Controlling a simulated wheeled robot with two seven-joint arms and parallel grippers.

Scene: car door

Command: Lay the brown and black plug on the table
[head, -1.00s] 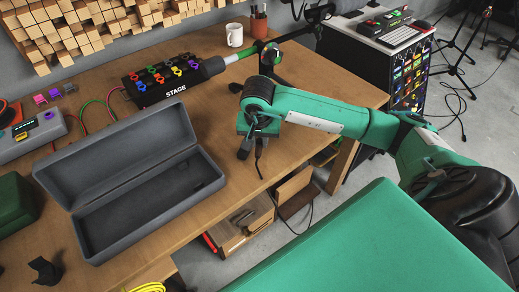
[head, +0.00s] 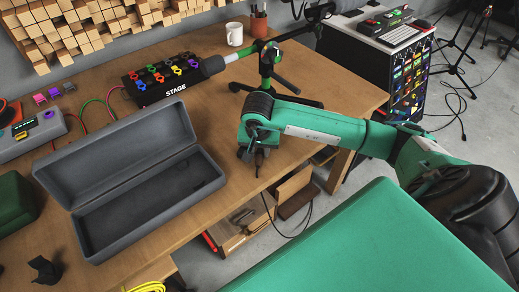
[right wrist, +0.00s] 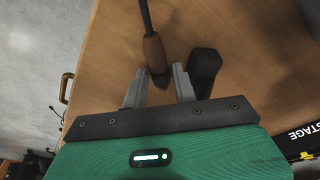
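The brown and black plug (right wrist: 155,55) is between the two grey fingers of my right gripper (right wrist: 158,84) in the right wrist view, its black cable running away up the picture. A gap shows on each side of the plug, so the fingers look open around it. In the head view my right gripper (head: 252,150) is low over the table's front right edge. The plug (head: 259,159) shows small there, seemingly on or just above the wood, with its cable hanging over the edge. My left gripper is not in view.
A black piece (right wrist: 204,66) lies beside the right finger. An open grey case (head: 190,212) is to the left on the wooden table (head: 215,110). A STAGE box (head: 165,80), a microphone stand (head: 268,62) and a white mug (head: 234,34) stand behind.

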